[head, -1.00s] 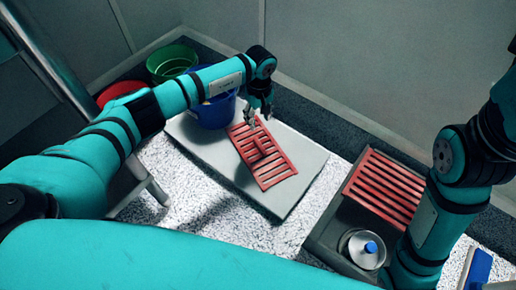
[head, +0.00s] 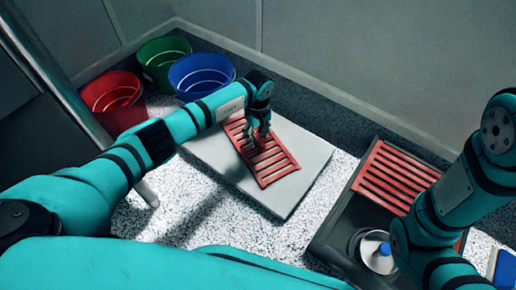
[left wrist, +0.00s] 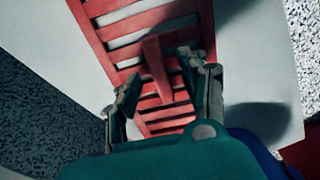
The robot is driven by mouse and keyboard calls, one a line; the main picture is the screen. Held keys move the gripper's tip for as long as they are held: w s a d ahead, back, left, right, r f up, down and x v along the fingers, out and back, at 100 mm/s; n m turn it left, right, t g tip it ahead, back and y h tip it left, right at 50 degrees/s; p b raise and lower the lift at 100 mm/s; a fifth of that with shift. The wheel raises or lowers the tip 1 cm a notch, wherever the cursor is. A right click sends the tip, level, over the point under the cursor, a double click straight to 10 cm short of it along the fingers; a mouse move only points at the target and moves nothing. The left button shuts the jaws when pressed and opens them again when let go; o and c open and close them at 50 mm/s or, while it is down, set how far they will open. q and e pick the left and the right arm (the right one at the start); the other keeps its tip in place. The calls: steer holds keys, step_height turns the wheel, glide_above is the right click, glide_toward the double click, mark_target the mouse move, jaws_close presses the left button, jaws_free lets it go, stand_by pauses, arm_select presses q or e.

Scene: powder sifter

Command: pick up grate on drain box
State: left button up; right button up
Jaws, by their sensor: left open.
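A red slatted grate (head: 270,158) with a raised middle bar (left wrist: 156,66) lies on a pale grey board (head: 310,150). My left gripper (head: 258,140) is open right over this grate. In the left wrist view, its two fingers (left wrist: 158,70) stand on either side of the bar, and I cannot tell whether they touch it. A second red grate (head: 388,178) lies on a dark grey drain box (head: 338,225) at the right. My right arm partly covers the box, and its gripper is out of sight.
Red (head: 110,100), green (head: 160,62) and blue (head: 200,75) buckets stand at the back left, near the board. A round metal lidded thing with a blue knob (head: 384,249) sits at the front of the drain box. A wall rises behind.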

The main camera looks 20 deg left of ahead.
arm_select(q)
step_height(320, 180, down, 2)
steer(key=shift+b, duration=0.3)
steer(key=shift+r, duration=0.15)
jaws_close()
